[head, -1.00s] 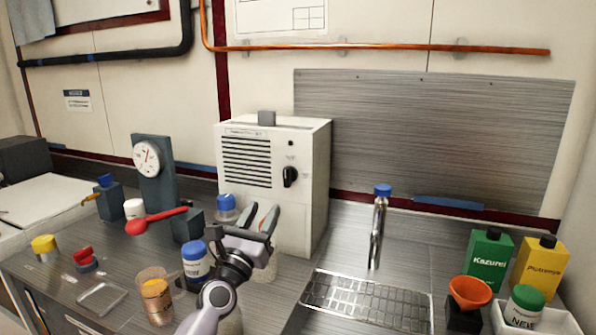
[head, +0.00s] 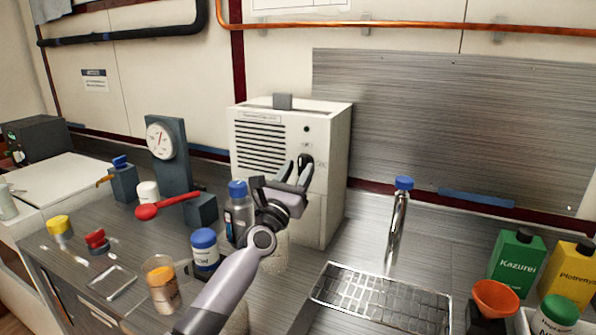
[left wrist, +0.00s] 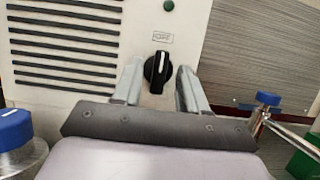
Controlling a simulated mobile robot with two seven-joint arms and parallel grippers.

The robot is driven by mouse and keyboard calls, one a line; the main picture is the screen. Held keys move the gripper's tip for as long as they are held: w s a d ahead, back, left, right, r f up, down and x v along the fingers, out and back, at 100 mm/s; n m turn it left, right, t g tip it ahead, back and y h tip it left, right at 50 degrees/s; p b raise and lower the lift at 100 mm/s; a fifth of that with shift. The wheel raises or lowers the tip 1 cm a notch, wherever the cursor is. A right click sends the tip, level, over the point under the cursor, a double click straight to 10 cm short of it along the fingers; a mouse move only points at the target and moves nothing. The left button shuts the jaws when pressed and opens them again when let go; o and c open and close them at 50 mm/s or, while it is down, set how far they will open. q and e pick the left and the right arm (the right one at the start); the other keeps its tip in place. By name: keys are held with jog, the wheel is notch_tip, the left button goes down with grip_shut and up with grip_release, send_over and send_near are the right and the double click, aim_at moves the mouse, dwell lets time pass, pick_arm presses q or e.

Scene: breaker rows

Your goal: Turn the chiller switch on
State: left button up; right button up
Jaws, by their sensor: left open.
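The white chiller box (head: 335,150) stands against the back wall with a slotted vent on its front. Its black rotary switch (left wrist: 157,72) sits right of the vent below a small label, with its white pointer mark near vertical. A dark green indicator lamp (left wrist: 168,5) is above the label. My left gripper (head: 297,168) is open in front of the switch. In the left wrist view its fingers (left wrist: 157,80) stand on either side of the switch; I cannot tell whether they touch it. The right gripper is not in view.
A blue-capped bottle (head: 238,212) stands close left of my left gripper, with another blue-capped jar (head: 205,250) nearer. A gauge stand (head: 172,165) and red-handled valve (head: 165,205) are further left. A faucet (head: 396,225) and sink grate (head: 380,302) lie right.

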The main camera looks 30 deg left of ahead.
pick_arm(q)
jog(key=shift+w+r, duration=0.1)
jog(key=shift+w, duration=0.2)
grip_shut()
